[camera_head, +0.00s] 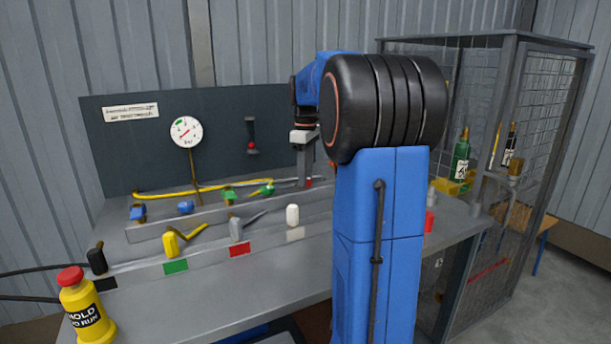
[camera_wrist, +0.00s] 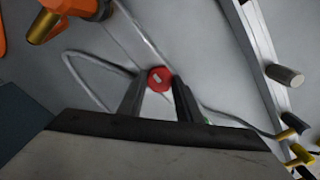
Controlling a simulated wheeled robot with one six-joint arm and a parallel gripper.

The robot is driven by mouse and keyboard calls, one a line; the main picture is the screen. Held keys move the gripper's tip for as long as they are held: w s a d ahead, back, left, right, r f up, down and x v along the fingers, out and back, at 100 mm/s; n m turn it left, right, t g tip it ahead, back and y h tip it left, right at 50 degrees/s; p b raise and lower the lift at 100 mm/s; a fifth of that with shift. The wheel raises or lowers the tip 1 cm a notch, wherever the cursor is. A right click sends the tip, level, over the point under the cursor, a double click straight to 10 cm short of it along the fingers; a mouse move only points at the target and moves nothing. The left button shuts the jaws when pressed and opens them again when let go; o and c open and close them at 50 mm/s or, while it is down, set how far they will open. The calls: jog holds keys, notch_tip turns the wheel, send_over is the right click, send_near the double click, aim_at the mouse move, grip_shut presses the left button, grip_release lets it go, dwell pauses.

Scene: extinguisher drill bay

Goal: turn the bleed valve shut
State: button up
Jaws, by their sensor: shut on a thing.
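The bleed valve appears to be the small red round knob (camera_wrist: 160,78) with a pale mark on its face. In the wrist view it sits between the tips of my gripper's (camera_wrist: 159,92) two dark fingers. The fingers are shut on its sides. In the head view my gripper (camera_head: 305,184) points down at the back of the bench. A bit of the red knob (camera_head: 310,182) shows beside the fingertips there. My fingers and arm hide most of it, so I cannot read how far it is turned.
A rail holds a blue valve (camera_head: 138,212), another blue valve (camera_head: 186,207) and a green one (camera_head: 229,196). A round gauge (camera_head: 185,132) hangs on the dark back panel. Yellow (camera_head: 170,243), grey (camera_head: 236,229) and white (camera_head: 292,215) handles stand nearer. A mesh cage (camera_head: 545,130) stands right.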

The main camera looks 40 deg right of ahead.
jog(key=m, duration=0.8)
jog(key=shift+m, duration=0.3)
jog(key=m, duration=0.4)
jog(key=shift+m, duration=0.3)
jog(key=m, duration=0.4)
jog(key=shift+m, duration=0.3)
jog(key=o, duration=1)
jog(key=shift+o, duration=0.2)
jog(key=shift+r, duration=0.15)
notch_tip(320, 180, up, 17)
